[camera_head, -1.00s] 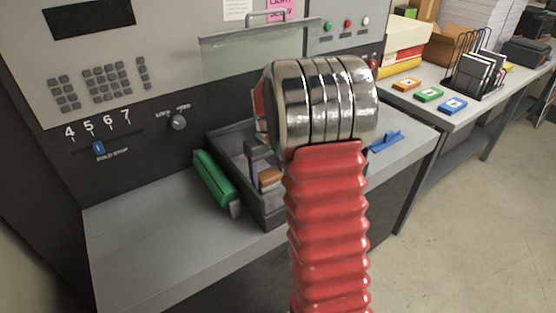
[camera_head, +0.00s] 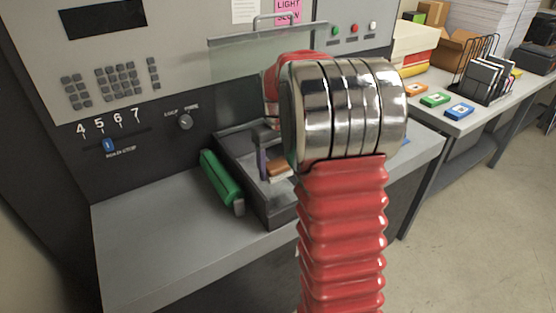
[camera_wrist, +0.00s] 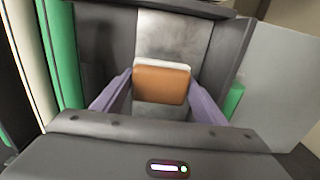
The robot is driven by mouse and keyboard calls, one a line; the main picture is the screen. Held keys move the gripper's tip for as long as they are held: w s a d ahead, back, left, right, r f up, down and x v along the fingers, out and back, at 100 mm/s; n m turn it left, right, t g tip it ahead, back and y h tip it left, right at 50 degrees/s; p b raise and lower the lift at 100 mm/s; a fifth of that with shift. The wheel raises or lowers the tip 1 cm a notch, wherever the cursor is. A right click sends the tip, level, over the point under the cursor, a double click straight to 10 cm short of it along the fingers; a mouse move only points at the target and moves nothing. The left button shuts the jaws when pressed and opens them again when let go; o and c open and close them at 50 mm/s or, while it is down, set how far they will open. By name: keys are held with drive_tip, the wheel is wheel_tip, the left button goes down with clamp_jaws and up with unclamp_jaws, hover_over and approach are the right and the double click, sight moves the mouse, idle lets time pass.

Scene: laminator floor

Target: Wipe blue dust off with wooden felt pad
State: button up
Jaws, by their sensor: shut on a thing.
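The wooden felt pad is an orange-brown block with a pale felt edge (camera_wrist: 161,84). In the wrist view it sits between the purple fingers of my gripper (camera_wrist: 158,92), which is shut on it. The pad is over a grey metal strip (camera_wrist: 155,38) in a dark tray. In the head view the pad (camera_head: 279,169) and my gripper (camera_head: 264,165) are small, inside the dark tray (camera_head: 262,200) on the machine's ledge. My arm hides the tray's right part. I cannot make out blue dust in either view, nor whether the pad touches the strip.
A green roller (camera_head: 221,178) lies along the tray's left side. A clear guard with a handle (camera_head: 262,50) stands behind the tray. The grey ledge (camera_head: 150,240) is clear at left. A side table at right holds coloured blocks (camera_head: 459,111) and a file rack (camera_head: 482,78).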

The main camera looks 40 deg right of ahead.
drive_tip(key=shift+r, duration=1)
drive_tip(key=shift+s, duration=0.1)
